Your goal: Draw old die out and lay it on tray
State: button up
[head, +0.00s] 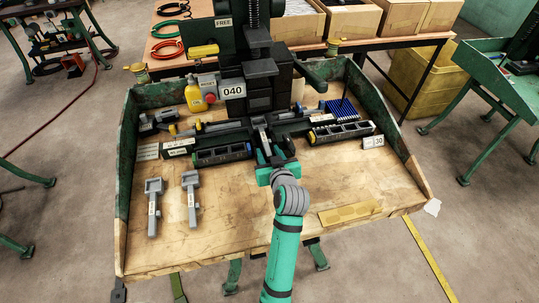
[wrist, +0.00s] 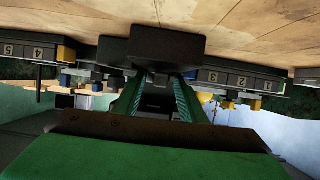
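The dark press (head: 259,90) stands at the back middle of the bench. A grey slotted piece (head: 262,133) lies at its base, perhaps the old die; my gripper hides part of it. My gripper (head: 272,152) reaches in from the front, directly before the press. In the wrist view, its two teal fingers (wrist: 158,100) stand apart with a dark gap between them, just below a dark block (wrist: 167,45). I cannot see a firm hold on anything. Two grey handled pieces (head: 153,207) (head: 190,196) lie at the left front. I cannot make out which thing is the tray.
Dark racks (head: 222,155) (head: 342,133) flank the press. A yellow bottle (head: 195,96) stands at the back left. A flat yellowish board (head: 350,213) lies at the front right.

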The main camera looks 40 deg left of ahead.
jog(key=shift+c, duration=0.7)
grip_shut()
jog(key=shift+d, duration=0.3)
jog(key=shift+s, duration=0.35)
jog(key=shift+s+d, duration=0.15)
jog(key=shift+d, duration=0.4)
jog(key=shift+s, duration=0.2)
